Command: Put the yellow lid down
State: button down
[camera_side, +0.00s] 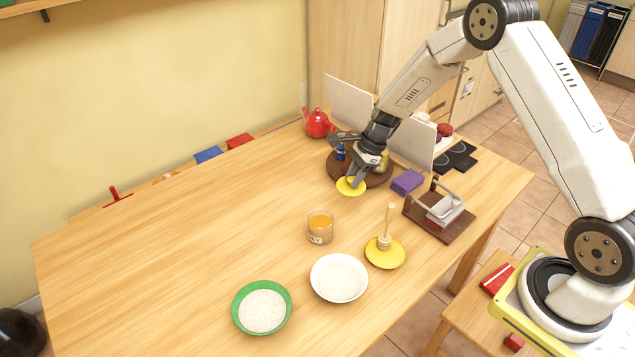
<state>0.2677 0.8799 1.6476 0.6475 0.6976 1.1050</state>
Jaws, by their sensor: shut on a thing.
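The yellow lid (350,187) is a small round disc under my gripper's fingertips at the front edge of a dark round board. My gripper (357,180) points down and is shut on the lid. Whether the lid touches the table or hangs just above it, I cannot tell. My fingers hide part of its top.
The dark round board (378,180) holds small jars behind my gripper. A red teapot (317,124) stands behind left, a purple block (407,182) to the right. A glass jar (320,228), a yellow saucer (385,254) and two bowls stand in front. The table's left is clear.

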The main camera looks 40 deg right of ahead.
jog(key=shift+w+d+f, duration=1)
jog(key=shift+d+f, duration=0.15)
jog(key=shift+d, duration=0.1)
jog(key=shift+f, duration=0.1)
send_over(347, 214)
jog(key=d, duration=0.1)
jog(key=shift+s+d+f, duration=0.1)
jog(key=shift+f, duration=1.4)
jog(key=shift+s+d+f, duration=0.1)
jog(key=shift+f, duration=1.4)
jog(key=shift+f, duration=1.9)
jog(key=shift+f, duration=0.15)
jog(key=shift+c, duration=2.2)
grip_release()
